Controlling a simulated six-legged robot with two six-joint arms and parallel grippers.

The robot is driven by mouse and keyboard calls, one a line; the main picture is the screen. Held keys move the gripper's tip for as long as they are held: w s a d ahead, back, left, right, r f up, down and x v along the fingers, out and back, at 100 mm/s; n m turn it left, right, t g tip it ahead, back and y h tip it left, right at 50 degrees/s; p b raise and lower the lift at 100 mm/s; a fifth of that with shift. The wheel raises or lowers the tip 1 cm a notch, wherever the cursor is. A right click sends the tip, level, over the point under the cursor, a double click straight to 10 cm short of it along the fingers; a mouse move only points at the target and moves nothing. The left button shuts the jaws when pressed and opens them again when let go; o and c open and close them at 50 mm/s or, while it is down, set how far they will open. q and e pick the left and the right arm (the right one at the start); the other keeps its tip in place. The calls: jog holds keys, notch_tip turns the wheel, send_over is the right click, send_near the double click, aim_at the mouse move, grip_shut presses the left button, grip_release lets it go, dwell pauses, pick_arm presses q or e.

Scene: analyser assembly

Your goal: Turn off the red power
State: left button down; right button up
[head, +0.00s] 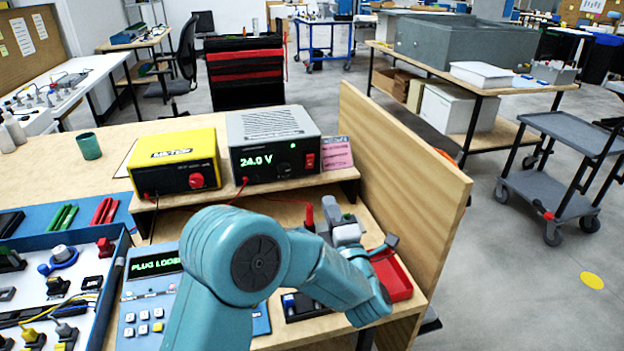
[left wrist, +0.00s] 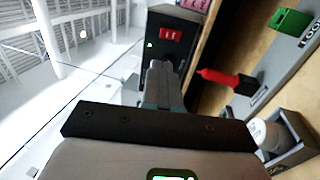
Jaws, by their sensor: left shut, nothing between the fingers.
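The grey-topped black power supply (head: 290,125) stands on a wooden shelf. Its display reads 24.0 V in green, and a small green light glows. Its red power switch (head: 310,161) is on the right of the front face, and it also shows in the left wrist view (left wrist: 171,34). My left gripper (head: 331,208) is below and in front of the switch. In the left wrist view its fingers (left wrist: 160,75) are shut and empty, pointing at the supply's face below the switch. Contact cannot be made out. My right gripper is not in view.
A yellow power unit (head: 174,160) with a red knob stands left of the supply. A pink note (head: 337,153) is at its right. A red-handled item (left wrist: 220,77) lies beside my left fingers. A red tray (head: 393,278) and a wooden side panel (head: 400,170) bound the right.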

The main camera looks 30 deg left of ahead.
pick_arm(q)
jog(key=shift+s+d+f, duration=0.1)
jog(key=shift+s+f, duration=0.05)
jog(key=shift+f, duration=0.25)
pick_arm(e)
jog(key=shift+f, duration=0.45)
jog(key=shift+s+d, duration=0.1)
pick_arm(q)
jog(key=p, duration=0.2)
send_near(310, 158)
jog(key=x, duration=0.6)
jog(key=shift+w+a, duration=0.25)
jog(key=shift+a, duration=0.05)
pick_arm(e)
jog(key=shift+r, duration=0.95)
pick_arm(q)
jog(key=shift+r, duration=0.2)
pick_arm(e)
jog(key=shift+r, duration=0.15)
pick_arm(q)
jog(key=shift+w+a+r+g+h+p, duration=0.2)
jog(key=shift+r+g+h+p, duration=0.1)
jog(key=shift+g+p, duration=0.15)
jog(key=shift+f, duration=0.25)
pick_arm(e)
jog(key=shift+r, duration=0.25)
